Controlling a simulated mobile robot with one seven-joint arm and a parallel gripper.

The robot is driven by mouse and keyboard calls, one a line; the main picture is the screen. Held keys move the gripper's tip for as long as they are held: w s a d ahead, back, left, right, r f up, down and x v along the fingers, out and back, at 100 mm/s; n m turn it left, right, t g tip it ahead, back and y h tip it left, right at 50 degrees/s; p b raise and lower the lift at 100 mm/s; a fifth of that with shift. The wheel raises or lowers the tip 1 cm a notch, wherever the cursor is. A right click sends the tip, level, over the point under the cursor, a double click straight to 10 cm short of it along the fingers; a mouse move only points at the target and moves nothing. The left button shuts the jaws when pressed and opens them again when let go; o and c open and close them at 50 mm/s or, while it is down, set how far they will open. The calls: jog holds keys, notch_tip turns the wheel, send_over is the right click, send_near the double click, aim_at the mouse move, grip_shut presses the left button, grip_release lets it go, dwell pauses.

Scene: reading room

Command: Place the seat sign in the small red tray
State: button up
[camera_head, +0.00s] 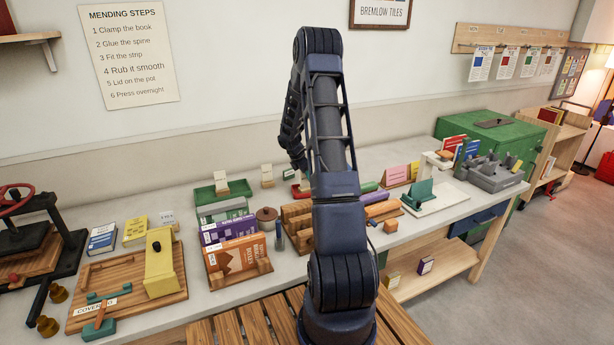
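I cannot read any card well enough to name the seat sign. Small pale standing cards show near the wall: one at the green tray (211,195), one card (267,174) to its right, and one beside my arm. Another white card (167,217) with dark print stands by the yellow book. A small red thing (304,187), perhaps the red tray, shows at the back of the bench, mostly hidden behind my arm. My arm rises in the middle and bends down behind itself. My gripper (299,163) is largely hidden there; its fingers cannot be made out.
Upright books in wooden holders (240,263) crowd the bench middle. A cutting board (130,290) and a black press (30,245) stand left. A white board (437,203) with a green piece and a grey caddy (490,176) stand right. A slatted wooden surface (255,322) is in front.

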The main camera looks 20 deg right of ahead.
jog(key=shift+r, duration=0.1)
jog(key=v, duration=1.2)
jog(key=s+a+r+m+t, duration=0.1)
jog(key=s+a+r+m, duration=0.4)
jog(key=s+r, duration=0.5)
jog(key=s+a+r+m+t+y, duration=0.1)
jog(key=s+a+r+m, duration=0.4)
jog(key=s+r, duration=0.45)
jog(key=s+a+m+t+y, duration=0.1)
jog(key=s+a+m, duration=0.3)
jog(key=s, duration=0.7)
jog(key=s+a+r+m+t+y, duration=0.1)
jog(key=s+a+m, duration=0.3)
jog(key=s, duration=0.8)
jog(key=shift+s+a+r+t+y, duration=0.2)
jog(key=shift+s+t+y, duration=0.1)
jog(key=shift+y, duration=0.4)
